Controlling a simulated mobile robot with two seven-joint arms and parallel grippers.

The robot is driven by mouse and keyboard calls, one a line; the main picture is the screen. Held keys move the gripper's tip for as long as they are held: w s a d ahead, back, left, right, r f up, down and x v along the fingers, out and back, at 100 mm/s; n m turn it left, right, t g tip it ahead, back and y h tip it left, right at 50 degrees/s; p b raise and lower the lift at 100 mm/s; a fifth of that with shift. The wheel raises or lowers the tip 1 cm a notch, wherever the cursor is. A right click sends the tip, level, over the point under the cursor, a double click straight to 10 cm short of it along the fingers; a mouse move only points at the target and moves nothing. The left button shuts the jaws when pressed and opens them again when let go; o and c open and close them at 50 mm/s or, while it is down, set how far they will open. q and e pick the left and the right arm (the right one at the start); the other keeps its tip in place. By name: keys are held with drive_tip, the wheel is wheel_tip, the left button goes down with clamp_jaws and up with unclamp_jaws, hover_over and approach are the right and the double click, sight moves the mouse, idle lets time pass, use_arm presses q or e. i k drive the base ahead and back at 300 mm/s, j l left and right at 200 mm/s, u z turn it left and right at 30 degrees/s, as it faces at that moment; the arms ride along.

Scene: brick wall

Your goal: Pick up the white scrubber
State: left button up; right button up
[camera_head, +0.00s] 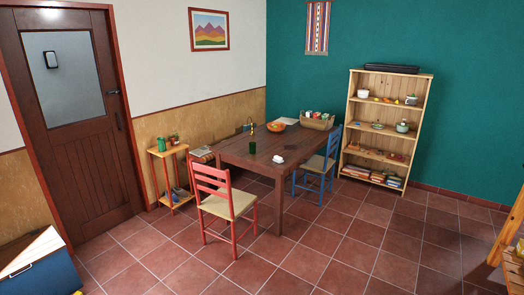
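A small white object (277,160) lies on the dark wooden table (240,158) near its front right part. It may be the white scrubber, but it is too small to tell. Neither of my grippers is in view, and the table is across the room from me.
A red chair (211,187) stands at the table's front and a blue chair (330,160) at its right. A green cup (252,148), an orange bowl (276,127) and a basket (317,124) are on the table. A shelf (350,113) stands behind. The tiled floor (330,250) in front is clear.

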sight(277, 158)
drive_tip(key=i+u, duration=0.1)
drive_tip(key=i, duration=2.65)
drive_tip(key=i+j+z, duration=0.2)
drive_tip(key=i+z, duration=0.25)
drive_tip(key=i, duration=0.4)
drive_tip(key=i+j+z, duration=0.45)
drive_tip(key=i, duration=0.35)
drive_tip(key=i+j+z, duration=0.45)
drive_tip(key=i+j, duration=0.3)
drive_tip(key=i+j+z, duration=0.4)
drive_tip(key=j+z, duration=0.15)
drive_tip(key=j, duration=0.15)
drive_tip(key=i+j+z, duration=0.25)
drive_tip(key=j, duration=0.15)
drive_tip(key=j+z, duration=0.25)
drive_tip(key=j, duration=0.15)
